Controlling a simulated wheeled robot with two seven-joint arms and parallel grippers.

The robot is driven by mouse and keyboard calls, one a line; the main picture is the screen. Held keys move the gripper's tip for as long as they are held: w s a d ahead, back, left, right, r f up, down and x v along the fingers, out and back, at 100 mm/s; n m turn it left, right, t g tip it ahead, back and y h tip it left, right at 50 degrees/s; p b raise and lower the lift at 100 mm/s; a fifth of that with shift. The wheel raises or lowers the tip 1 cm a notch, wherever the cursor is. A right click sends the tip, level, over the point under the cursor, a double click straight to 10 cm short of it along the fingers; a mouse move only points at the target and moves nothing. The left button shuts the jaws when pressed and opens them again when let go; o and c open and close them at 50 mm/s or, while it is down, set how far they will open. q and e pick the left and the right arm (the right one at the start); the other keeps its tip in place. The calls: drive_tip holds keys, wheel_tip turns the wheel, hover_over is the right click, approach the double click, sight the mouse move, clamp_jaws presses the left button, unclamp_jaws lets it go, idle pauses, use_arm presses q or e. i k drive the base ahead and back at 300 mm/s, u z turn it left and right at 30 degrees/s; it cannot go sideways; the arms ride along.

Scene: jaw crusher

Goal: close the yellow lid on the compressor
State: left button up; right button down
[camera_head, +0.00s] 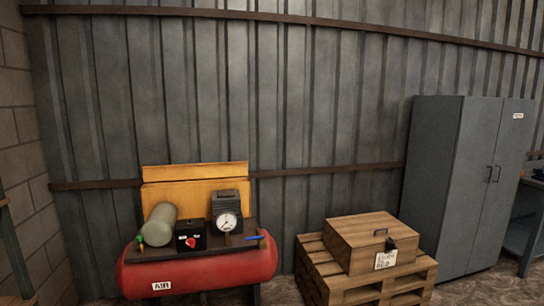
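The compressor has a red tank (196,273) with an "AIR" label and stands against the wall at the lower left of the middle. On its dark top plate are a green-grey cylinder (159,225), a black box with a red knob (190,237) and a dark unit with a round gauge (227,212). The yellow lid (195,174) stands raised at the back, with more yellow panel below it. A blue handle (255,238) shows at the right end of the top. Neither of my grippers is in the head view.
A wooden crate (350,239) with a label and dark latch sits on stacked pallets (330,283) to the right. A grey cabinet (462,180) stands further right, shut. A workbench edge (533,183) shows at the far right. Some floor (281,291) shows between compressor and pallets.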

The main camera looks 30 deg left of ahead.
sight(155, 173)
drive_tip(key=z, duration=0.05)
drive_tip(key=i, duration=1.75)
drive_tip(key=u, duration=0.3)
